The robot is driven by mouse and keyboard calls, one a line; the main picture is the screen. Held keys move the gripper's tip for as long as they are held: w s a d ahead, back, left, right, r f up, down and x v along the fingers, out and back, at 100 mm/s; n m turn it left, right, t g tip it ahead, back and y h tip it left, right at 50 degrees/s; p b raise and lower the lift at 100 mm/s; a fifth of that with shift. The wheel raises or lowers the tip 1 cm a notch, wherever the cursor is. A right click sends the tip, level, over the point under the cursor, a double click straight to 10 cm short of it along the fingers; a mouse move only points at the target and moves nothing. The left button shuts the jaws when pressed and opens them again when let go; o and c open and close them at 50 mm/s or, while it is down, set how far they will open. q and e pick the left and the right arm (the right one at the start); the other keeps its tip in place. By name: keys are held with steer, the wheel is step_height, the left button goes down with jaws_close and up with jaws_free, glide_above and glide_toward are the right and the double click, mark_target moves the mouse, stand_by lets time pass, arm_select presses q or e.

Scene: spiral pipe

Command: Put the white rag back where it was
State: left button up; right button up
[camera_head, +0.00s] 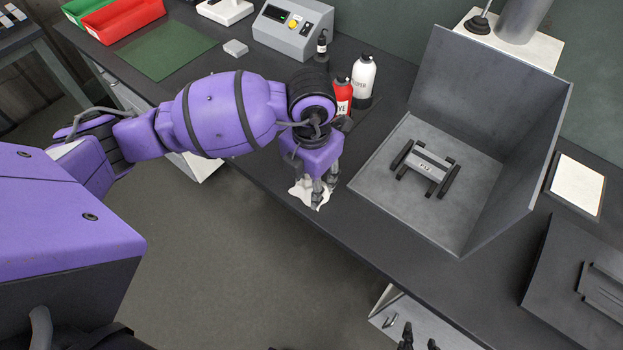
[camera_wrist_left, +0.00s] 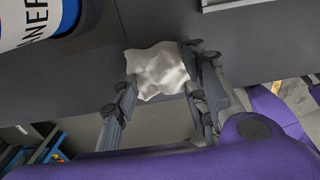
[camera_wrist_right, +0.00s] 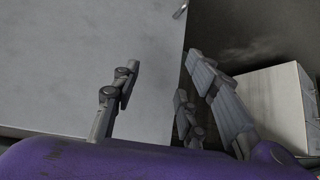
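The white rag (camera_head: 298,192) lies crumpled at the front edge of the dark workbench (camera_head: 400,237), below my left gripper (camera_head: 322,190). In the left wrist view the rag (camera_wrist_left: 157,72) shows between and just beyond the spread fingers of my left gripper (camera_wrist_left: 160,85). The fingers look apart; whether they touch the cloth I cannot tell. My right gripper (camera_wrist_right: 160,80) is open and empty in the right wrist view, above a grey surface. Only its fingertips show at the bottom of the head view.
Red (camera_head: 342,97) and white (camera_head: 362,75) bottles stand close behind my left gripper. A grey open-sided box (camera_head: 375,187) with a small metal part (camera_head: 427,167) is to the right. A control box (camera_head: 290,30), green mat (camera_head: 160,50) and red bin (camera_head: 120,18) are at the back left.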

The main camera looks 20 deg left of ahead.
arm_select(q)
steer(key=o, duration=0.4)
steer(key=shift+o, duration=0.2)
step_height(320, 180, up, 12)
steer(key=shift+r+p, duration=0.25)
steer(key=shift+p, duration=0.1)
